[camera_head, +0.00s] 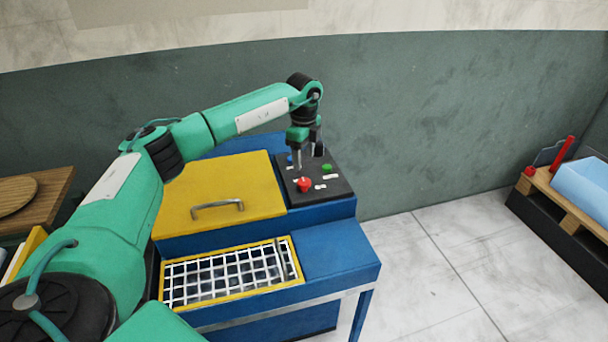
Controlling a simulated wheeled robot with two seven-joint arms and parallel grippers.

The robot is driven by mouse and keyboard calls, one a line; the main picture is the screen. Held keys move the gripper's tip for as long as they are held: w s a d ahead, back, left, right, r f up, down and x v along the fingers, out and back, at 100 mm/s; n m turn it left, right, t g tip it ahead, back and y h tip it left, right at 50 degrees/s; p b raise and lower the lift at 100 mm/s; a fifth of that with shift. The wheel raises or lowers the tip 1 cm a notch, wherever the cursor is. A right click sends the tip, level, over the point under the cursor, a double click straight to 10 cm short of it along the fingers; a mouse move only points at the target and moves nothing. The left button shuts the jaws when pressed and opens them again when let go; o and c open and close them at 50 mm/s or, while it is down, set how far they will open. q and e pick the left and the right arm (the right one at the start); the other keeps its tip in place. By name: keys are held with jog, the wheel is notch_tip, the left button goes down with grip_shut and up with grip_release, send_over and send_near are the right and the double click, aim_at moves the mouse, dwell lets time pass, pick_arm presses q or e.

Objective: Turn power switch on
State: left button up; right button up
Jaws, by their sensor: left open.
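A black control panel (334,187) sits on top of the blue machine (338,250) at its right side. It carries a red button (304,184), a green button (327,168), a blue button (290,160) and small white labels. My left gripper (308,165) points down over the back half of the panel with its fingers apart and nothing between them. It hides part of the panel behind it, and I cannot make out the power switch clearly. I cannot tell whether the fingers touch the panel. My right gripper is not in view.
A yellow lid (255,180) with a metal handle (217,207) lies left of the panel. A yellow-framed grid (225,277) is in front of it. A pallet (570,196) with a light blue block (583,187) stands far right. The floor between is clear.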

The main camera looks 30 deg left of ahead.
aim_at(304, 181)
pick_arm(q)
notch_tip(304, 181, down, 6)
jog(key=shift+f+p, duration=0.2)
jog(key=shift+p, duration=0.55)
jog(key=shift+f, duration=0.85)
jog(key=shift+c, duration=0.2)
jog(key=c, duration=0.9)
